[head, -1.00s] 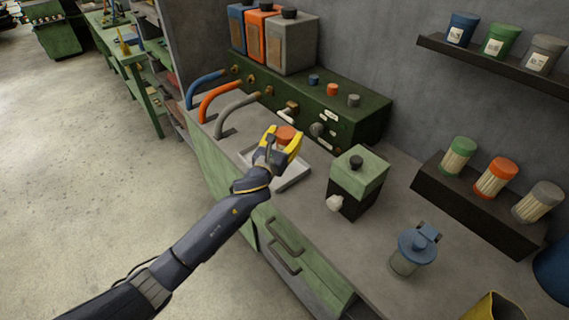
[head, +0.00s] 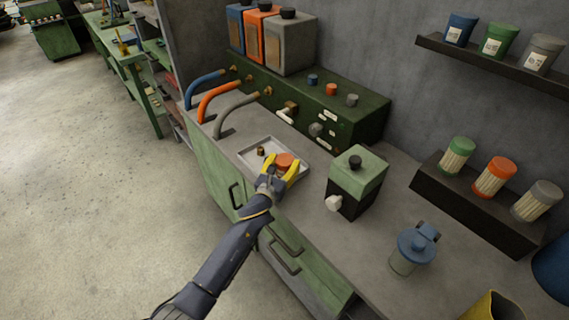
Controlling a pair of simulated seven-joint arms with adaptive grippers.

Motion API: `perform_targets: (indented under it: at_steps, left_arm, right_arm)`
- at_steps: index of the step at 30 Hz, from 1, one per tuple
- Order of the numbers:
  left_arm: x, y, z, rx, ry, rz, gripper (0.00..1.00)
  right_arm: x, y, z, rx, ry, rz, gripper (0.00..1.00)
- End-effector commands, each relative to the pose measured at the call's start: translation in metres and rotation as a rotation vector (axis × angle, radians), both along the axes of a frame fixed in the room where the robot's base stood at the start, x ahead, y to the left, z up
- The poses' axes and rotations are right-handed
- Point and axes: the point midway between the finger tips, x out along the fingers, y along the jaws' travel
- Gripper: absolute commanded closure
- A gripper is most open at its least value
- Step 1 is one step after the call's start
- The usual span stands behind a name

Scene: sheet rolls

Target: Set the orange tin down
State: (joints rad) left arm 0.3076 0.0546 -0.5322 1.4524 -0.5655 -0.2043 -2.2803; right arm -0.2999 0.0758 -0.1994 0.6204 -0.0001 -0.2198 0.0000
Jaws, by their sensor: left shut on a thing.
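The orange tin (head: 285,160) is small and round, with its flat orange top facing up. My left gripper (head: 284,171), with yellow fingers, is shut on the tin from the near side. The tin is over the right part of a shallow pale grey tray (head: 252,168) on the grey counter. I cannot tell whether the tin's underside touches the tray, because the fingers cover its lower part. My right gripper is not in view.
A small brass piece (head: 260,150) stands in the tray. A green and black box (head: 358,180) with a white knob stands right of the tray. Three curved hoses (head: 215,95) rise behind it on the left. A blue-lidded jar (head: 408,250) stands farther right.

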Motion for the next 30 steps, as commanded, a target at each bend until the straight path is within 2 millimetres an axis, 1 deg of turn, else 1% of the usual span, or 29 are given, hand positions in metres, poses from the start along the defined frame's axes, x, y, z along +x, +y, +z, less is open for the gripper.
perform_targets:
  at_steps: [14,15,18,20,30]
  left_arm:
    - [0.0002,-0.0004,-0.0038,-0.001,-0.002,0.000,0.79]
    - [0.0001,-0.0001,-0.0042,0.001,-0.001,0.000,0.37]
    - [0.0001,-0.0001,-0.0042,0.001,-0.001,0.000,0.25]
    - [0.0001,-0.0001,-0.0041,0.001,-0.001,0.000,0.19]
    - [0.0002,0.0000,-0.0012,0.000,-0.001,0.000,0.19]
  right_arm:
    - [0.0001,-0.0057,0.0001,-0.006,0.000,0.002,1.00]
    - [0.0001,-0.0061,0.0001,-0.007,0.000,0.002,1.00]
    - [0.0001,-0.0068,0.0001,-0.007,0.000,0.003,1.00]
    - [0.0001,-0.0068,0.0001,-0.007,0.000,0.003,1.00]
    - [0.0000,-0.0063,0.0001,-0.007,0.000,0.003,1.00]
